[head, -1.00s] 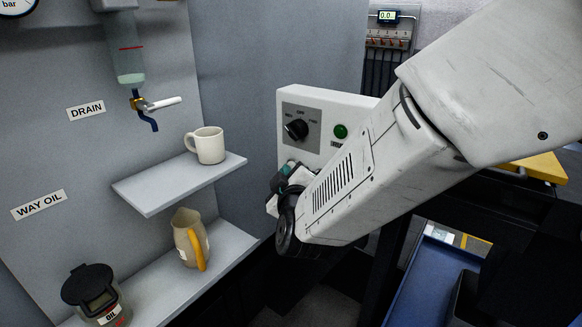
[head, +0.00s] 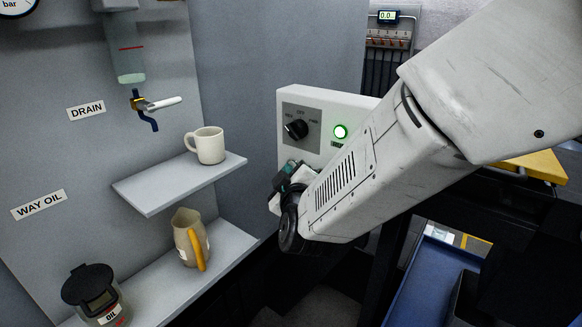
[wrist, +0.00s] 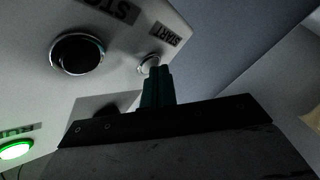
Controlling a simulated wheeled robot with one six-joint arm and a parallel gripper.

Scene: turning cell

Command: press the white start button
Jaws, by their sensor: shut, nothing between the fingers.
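The white start button (wrist: 150,64) sits under the START label (wrist: 164,35) in the wrist view. My gripper (wrist: 154,72) is shut and empty, with its dark green fingertips at the button and overlapping its lower edge in the picture. In the head view my gripper (head: 285,175) is in front of the lower left of the white control box (head: 350,99); the arm hides the button there. A green lamp (head: 340,131) on the box is lit, and it also glows in the wrist view (wrist: 16,150).
A black round button (wrist: 77,54) by the STOP label is left of the start button. The box also has a black rotary knob (head: 297,129). A shelf (head: 180,184) with a mug (head: 207,145) stands left; a jug (head: 190,238) and oil jar (head: 96,293) are below.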

